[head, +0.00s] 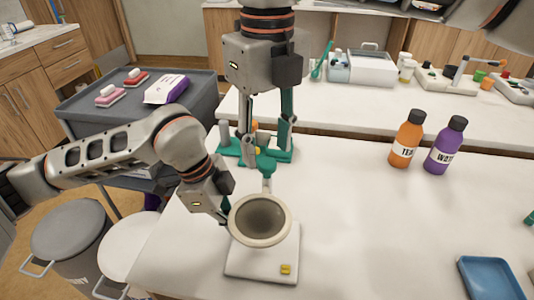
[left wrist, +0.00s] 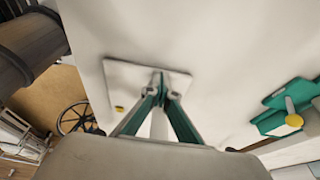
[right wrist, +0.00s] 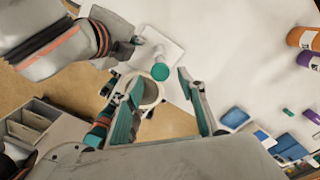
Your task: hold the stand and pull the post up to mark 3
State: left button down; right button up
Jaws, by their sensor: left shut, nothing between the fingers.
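The stand has a square white base plate (head: 255,268) with a small yellow marking (head: 286,268). Scale marks cannot be read. My left gripper (head: 226,219) is shut and empty beside the cup; its fingers (left wrist: 160,88) meet over the plate (left wrist: 120,80) in the left wrist view. My right gripper (head: 266,150) is open above and behind the stand, its fingers (right wrist: 160,112) wide apart.
A green device (head: 228,153) with a yellow part stands behind the stand, close to my right gripper. An orange bottle (head: 406,140) and a purple bottle (head: 443,148) stand to the right. A blue tray (head: 490,278) lies front right. The table between is clear.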

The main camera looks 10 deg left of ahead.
jog(key=shift+f, duration=1.5)
grip_shut()
notch_tip(320, 180, up, 10)
jog(key=shift+f, duration=0.15)
grip_release()
notch_tip(320, 180, up, 12)
send_over(267, 162)
